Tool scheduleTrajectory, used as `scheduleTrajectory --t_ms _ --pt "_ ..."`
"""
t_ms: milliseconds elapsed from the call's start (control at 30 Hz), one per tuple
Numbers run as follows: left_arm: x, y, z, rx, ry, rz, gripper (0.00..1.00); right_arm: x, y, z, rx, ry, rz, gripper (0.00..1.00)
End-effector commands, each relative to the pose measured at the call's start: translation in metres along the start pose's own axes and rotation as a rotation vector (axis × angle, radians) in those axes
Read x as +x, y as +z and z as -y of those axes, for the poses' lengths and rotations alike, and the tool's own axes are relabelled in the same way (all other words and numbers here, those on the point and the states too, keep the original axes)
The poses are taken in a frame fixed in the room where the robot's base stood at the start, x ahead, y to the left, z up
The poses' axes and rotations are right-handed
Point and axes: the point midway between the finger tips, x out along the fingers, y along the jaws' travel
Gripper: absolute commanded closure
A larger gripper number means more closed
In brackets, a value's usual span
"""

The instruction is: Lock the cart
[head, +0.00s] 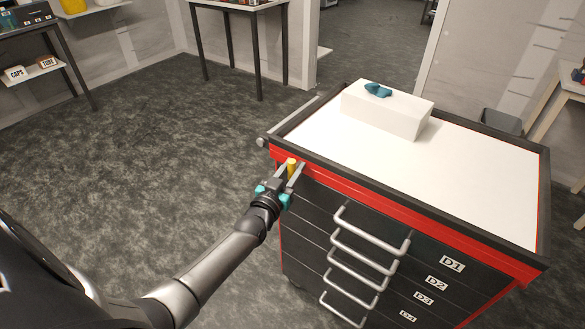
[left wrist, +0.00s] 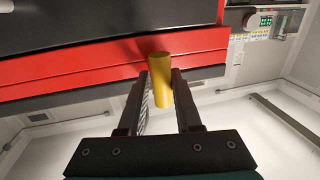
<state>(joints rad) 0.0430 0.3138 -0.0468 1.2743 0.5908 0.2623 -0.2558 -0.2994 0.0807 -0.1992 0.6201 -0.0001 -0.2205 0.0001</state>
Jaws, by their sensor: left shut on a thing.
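The cart (head: 340,215) is black with red edges, a white top and several drawers with silver handles, all shut. A yellow cylindrical knob (head: 291,164) sits at the cart's upper left front corner, by the red band. My left gripper (head: 290,170) reaches it from the front and is shut on the knob. In the left wrist view the yellow knob (left wrist: 161,80) stands between the two fingers (left wrist: 161,95), with the red band (left wrist: 110,65) behind it. Whether the knob has turned cannot be told. My right gripper is not in view.
A white box (head: 385,112) with a teal item (head: 378,90) on it stands on the cart top. A table (head: 240,8) stands at the back, and a shelf (head: 35,70) with labelled bins is at the left. The grey floor (head: 150,150) left of the cart is clear.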

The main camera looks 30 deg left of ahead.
Motion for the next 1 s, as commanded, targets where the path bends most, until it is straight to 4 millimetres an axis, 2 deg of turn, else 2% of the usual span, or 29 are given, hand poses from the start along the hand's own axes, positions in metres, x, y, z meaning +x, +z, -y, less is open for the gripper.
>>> scheduleTrajectory --t_ms 367,567,1000 --pt "-0.0003 0.0006 0.0011 0.011 -0.002 -0.001 1.00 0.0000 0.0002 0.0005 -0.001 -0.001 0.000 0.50" --pt "-0.0005 0.0015 0.0003 0.072 -0.003 -0.011 1.00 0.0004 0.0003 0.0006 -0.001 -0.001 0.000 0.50" --pt "-0.0015 0.0045 -0.0039 0.425 -0.003 -0.080 1.00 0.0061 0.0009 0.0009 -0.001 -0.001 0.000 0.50"
